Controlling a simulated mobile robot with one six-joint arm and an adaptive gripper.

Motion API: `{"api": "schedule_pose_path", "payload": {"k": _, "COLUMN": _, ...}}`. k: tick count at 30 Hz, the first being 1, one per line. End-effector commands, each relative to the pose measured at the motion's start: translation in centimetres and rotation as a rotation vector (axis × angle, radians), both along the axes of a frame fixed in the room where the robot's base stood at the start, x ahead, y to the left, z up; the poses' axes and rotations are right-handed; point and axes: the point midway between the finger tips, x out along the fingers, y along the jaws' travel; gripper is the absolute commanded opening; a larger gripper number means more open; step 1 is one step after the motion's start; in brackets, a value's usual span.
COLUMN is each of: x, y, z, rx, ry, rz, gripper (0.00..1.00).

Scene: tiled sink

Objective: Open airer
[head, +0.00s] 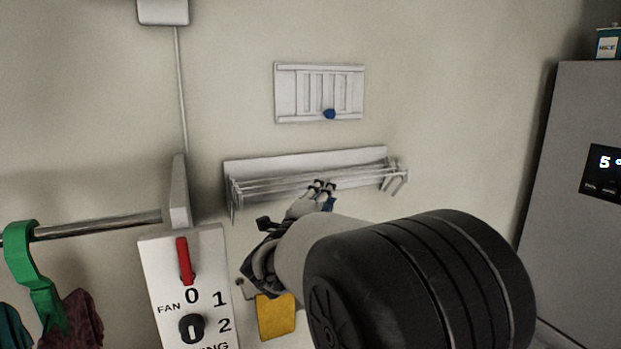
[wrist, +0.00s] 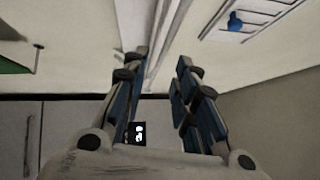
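The airer (head: 300,160) is a white wall-mounted rack with several thin rails. It looks folded close to the wall, with short arms at its right end. My gripper (head: 322,186) is at the front rails of the airer, right of their middle. In the wrist view my gripper (wrist: 160,62) has its two dark-and-blue fingers apart. Pale rails of the airer (wrist: 163,35) run up through the gap between the fingertips. I cannot tell whether a finger touches a rail. My wrist and arm hide the space below the airer's right half.
A white slatted panel (head: 290,92) with a blue knob (head: 329,114) is above the airer. A control panel (head: 160,275) with a red lever stands lower left, beside a metal rail (head: 100,225) with a green hanger (head: 35,275). A yellow cloth (head: 276,316) hangs below. A grey fridge-like cabinet (head: 575,230) is right.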

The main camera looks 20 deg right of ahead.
Motion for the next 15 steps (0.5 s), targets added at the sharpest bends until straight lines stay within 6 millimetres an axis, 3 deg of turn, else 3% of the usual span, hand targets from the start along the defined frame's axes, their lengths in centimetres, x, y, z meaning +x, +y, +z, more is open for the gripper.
{"api": "schedule_pose_path", "payload": {"k": 7, "x": 2.8, "y": -2.8, "z": 0.6, "rx": -0.003, "ry": 0.001, "rz": -0.001, "gripper": 0.27}}
{"api": "schedule_pose_path", "payload": {"k": 15, "x": 4.4, "y": -4.1, "z": 0.9, "rx": -0.004, "ry": 0.003, "rz": 0.003, "gripper": 0.27}}
